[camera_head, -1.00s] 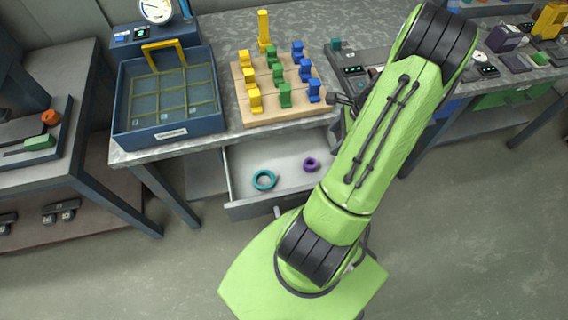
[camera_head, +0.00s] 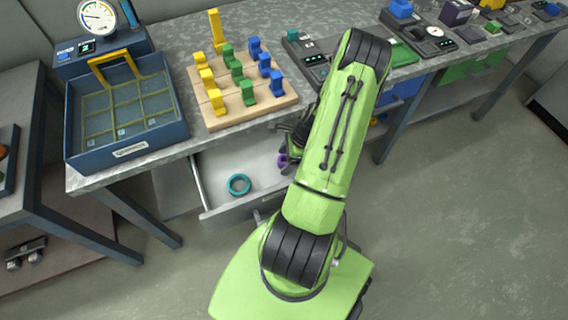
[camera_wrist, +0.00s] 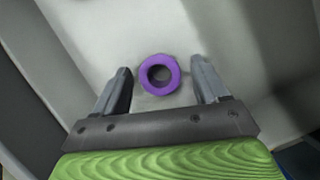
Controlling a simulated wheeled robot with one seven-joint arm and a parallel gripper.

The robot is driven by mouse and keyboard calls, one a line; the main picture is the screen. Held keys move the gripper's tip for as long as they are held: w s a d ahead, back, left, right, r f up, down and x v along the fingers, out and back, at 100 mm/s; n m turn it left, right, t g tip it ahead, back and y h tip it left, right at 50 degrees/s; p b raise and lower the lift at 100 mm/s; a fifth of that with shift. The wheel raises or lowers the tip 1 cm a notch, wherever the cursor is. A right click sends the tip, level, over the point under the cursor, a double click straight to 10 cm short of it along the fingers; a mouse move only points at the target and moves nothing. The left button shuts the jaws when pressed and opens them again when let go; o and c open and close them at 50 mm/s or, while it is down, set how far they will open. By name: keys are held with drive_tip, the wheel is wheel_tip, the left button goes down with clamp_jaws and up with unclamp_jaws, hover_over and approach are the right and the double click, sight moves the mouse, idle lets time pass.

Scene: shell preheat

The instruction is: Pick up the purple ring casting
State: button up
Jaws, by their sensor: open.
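The purple ring casting (camera_wrist: 146,77) lies on the pale floor of the open drawer, its hole facing up in the wrist view. In the head view the ring (camera_head: 282,161) is partly hidden by my gripper and arm. My gripper (camera_wrist: 160,80) is open and empty, with the ring between the line of its two fingertips and apart from both. In the head view my gripper (camera_head: 290,150) is over the drawer's right part, its fingers mostly hidden. I cannot tell its exact height above the ring.
A teal ring (camera_head: 238,184) lies left in the open drawer (camera_head: 207,190), whose walls surround both rings. Above are the worktop's edge, a wooden board (camera_head: 243,118) with coloured blocks, and a blue tray (camera_head: 130,150). The floor at right is clear.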

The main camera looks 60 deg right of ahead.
drive_tip(key=c, duration=1.2)
